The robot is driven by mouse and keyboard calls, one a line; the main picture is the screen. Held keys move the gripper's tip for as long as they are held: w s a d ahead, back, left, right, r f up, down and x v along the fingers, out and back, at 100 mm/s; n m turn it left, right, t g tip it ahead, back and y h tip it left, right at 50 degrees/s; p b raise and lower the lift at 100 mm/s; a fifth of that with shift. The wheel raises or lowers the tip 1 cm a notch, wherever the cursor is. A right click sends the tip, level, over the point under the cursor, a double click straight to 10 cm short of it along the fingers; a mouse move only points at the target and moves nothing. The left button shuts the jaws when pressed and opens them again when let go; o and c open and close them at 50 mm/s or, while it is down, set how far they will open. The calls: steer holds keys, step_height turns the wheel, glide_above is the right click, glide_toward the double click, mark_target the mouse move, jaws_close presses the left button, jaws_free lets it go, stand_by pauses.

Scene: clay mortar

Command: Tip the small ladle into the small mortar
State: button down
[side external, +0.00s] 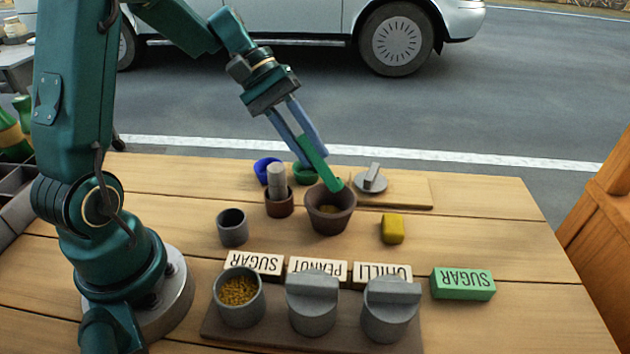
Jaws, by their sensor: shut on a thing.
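My gripper (311,157) reaches down from the upper left and is shut on the handle of the green small ladle (325,174). The ladle slants down to the right, and its lower end is at the mouth of a brown clay mortar (331,221). Some yellow-brown material shows inside this mortar. I cannot tell whether the ladle touches the rim or still holds anything. A smaller brown pot (279,208) with a grey pestle (276,180) standing in it is just to the left.
Blue (264,168) and green (305,174) bowls stand behind. A grey lid (371,181) lies on a board at right. A grey cup (232,228), a yellow block (392,229), label blocks, an open grain jar (239,297) and two lidded jars (312,305) (390,312) are nearer.

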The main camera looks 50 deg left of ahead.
steer(key=y, duration=0.1)
steer(key=d+r+y, duration=0.1)
steer(key=d+r+g+y, duration=0.1)
steer(key=shift+w+r+y, duration=0.1)
steer(key=shift+w+y, duration=0.15)
steer(key=shift+y, duration=0.15)
steer(key=shift+w+d+r+g+y, duration=0.15)
steer(key=shift+d+r+g+y, duration=0.35)
steer(key=shift+y, duration=0.55)
steer(key=shift+w+d+r+g+y, duration=0.2)
steer(key=shift+d+r+y, duration=0.45)
steer(key=shift+y, duration=0.4)
